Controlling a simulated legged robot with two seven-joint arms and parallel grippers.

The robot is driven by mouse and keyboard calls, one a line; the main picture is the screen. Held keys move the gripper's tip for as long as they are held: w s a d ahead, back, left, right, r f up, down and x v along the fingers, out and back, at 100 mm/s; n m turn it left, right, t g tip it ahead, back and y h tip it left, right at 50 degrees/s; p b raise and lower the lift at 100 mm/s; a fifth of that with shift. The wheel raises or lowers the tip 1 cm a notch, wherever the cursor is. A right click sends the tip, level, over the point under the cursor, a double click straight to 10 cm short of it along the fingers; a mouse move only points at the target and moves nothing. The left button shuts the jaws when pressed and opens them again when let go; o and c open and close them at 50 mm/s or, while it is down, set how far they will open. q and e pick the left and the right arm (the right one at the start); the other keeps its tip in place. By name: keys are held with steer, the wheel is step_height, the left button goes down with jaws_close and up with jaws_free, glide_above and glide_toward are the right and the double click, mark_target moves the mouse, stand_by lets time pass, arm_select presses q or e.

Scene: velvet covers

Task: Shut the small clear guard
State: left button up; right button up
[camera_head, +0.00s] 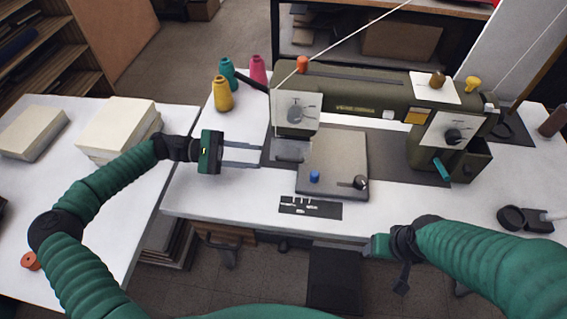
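The small clear guard (290,150) appears as a greyish see-through panel low under the left end of the olive sewing machine (350,95). Its exact angle is hard to tell. My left gripper (262,155) points right, with its two fingers parallel and a gap between them. Its fingertips are just left of the guard; I cannot tell if they touch it. Nothing shows between the fingers. My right gripper (376,247) is low at the table's front edge; its fingers cannot be made out.
A grey plate (335,155) with a blue knob (314,176) and a black knob lies right of the guard. Thread cones (222,94) stand behind my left gripper. A black strip (310,208) lies near the front edge.

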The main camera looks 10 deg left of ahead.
mark_target(285, 158)
arm_select(q)
steer(key=d, duration=0.8)
steer(key=shift+d+b, duration=0.4)
steer(key=shift+f, duration=0.1)
jaws_close()
